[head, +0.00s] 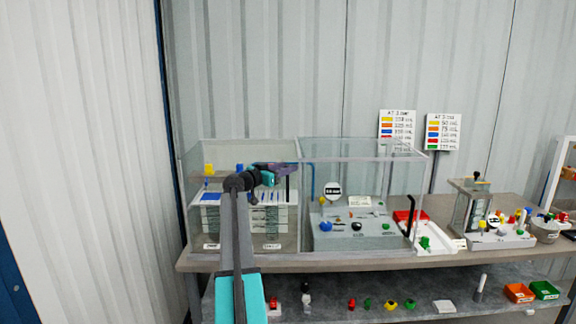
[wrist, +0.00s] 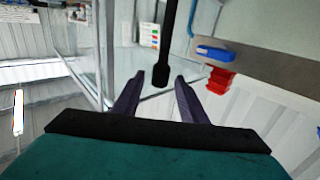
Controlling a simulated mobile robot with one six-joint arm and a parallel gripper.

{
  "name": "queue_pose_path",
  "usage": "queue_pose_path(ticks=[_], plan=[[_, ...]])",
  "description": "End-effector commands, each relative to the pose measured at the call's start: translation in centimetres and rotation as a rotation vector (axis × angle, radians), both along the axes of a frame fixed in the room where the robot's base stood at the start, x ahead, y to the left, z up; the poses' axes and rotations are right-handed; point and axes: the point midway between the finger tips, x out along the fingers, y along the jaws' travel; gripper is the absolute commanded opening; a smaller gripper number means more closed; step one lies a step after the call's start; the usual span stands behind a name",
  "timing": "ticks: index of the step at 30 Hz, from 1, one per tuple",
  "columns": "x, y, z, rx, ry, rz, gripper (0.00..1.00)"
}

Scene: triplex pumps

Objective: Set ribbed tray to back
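My gripper (head: 284,168) is at the right part of the left clear case (head: 245,240), with its dark purple fingers pointing right. In the wrist view, my gripper (wrist: 158,78) has its two fingers apart. A black rod with a thicker end (wrist: 162,74) shows between the fingertips; a gap shows on both sides, and I cannot tell if it touches. A dark upright rod (head: 287,189) also shows just below the fingers in the head view. A pale layered unit with blue strips (head: 212,197) sits in the left case, partly behind my arm. I cannot tell for sure which part is the ribbed tray.
Clear walls stand close around my gripper. A red-and-white tray (head: 432,238) is further right. Loose coloured parts lie on the lower shelf (head: 380,288).

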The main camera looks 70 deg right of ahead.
Motion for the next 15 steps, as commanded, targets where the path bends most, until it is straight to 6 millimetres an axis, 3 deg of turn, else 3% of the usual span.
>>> queue_pose_path(ticks=[6, 15], plan=[[-0.57, -1.19, 0.07, 0.000, 0.000, -0.001, 0.39], [-0.61, -1.24, 0.00, 0.000, 0.000, -0.001, 0.39]])
